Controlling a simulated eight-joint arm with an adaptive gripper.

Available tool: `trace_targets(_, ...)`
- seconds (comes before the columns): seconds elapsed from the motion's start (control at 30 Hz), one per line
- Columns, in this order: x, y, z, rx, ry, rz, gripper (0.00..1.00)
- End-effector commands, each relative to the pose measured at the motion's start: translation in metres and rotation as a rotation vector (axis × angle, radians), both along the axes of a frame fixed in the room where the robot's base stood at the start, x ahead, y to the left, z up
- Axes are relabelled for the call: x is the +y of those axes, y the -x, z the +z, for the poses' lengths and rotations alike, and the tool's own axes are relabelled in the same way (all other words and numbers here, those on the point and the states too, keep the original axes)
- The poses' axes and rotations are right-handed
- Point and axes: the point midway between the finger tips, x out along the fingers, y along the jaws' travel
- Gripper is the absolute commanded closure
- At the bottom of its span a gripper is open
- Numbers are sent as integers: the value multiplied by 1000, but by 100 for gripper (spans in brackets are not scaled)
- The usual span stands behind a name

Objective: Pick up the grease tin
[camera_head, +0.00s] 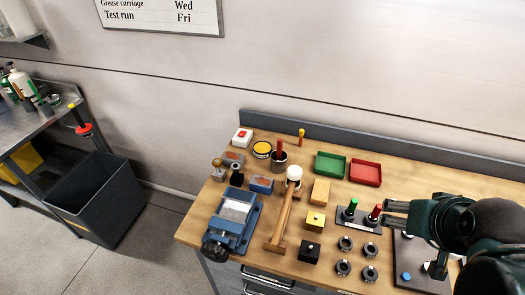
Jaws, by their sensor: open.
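A round tin with a yellow top and dark rim (262,149), which looks like the grease tin, stands upright near the back left of the workbench. A dark cup with a red-handled item (279,160) stands just to its right. My gripper (388,213) is at the right of the bench, well away from the tin. It is open and points left, close to a red-topped item (376,212) on a small dark stand. Nothing shows between its fingers.
A blue vise (234,218) and a mallet (283,216) lie in front of the tin. A green tray (330,165) and a red tray (365,173) sit to the right. Several black rings (345,243) lie at the front.

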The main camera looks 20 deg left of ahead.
Motion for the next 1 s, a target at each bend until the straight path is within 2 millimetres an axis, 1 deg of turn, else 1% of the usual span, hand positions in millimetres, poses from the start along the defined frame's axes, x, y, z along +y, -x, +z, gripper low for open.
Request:
trace_targets(0.17, 0, 0, 12, 0, 0, 0, 42)
trace_targets(0.5, 0, 0, 50, 0, 0, 0, 42)
trace_targets(0.83, 11, -19, 66, 28, -33, -23, 42)
trace_targets(1.0, 21, -34, 79, 51, -60, -42, 42)
